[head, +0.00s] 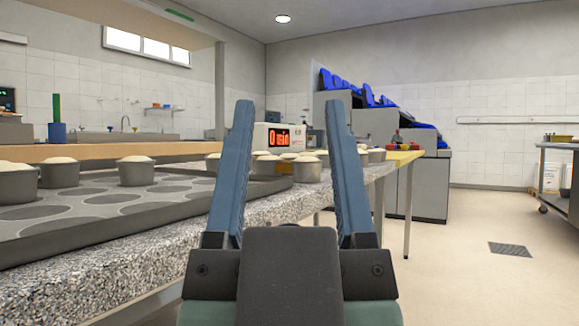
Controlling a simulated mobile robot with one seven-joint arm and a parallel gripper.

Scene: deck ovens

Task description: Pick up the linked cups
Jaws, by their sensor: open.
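Several grey metal cups filled with pale, domed dough stand on the left. Three of them, a far-left cup (17,187), a second cup (59,174) and a third cup (136,173), are on a dark tray with round recesses (100,232). Another cup (307,172) shows between my gripper's fingers, farther back, with more cups around it. I cannot tell which cups are linked, as no joining piece shows clearly. My gripper (289,108) is open and empty, pointing forward at the counter's right edge. Its left finger hides part of the tray and cups.
A speckled stone counter (90,270) runs along the left under the tray. A wooden ledge (110,150) is behind it. An oven-like box with a red display (280,137) and grey units with blue items (375,125) stand farther back. Open floor (460,270) lies right, with a wheeled table (560,146).

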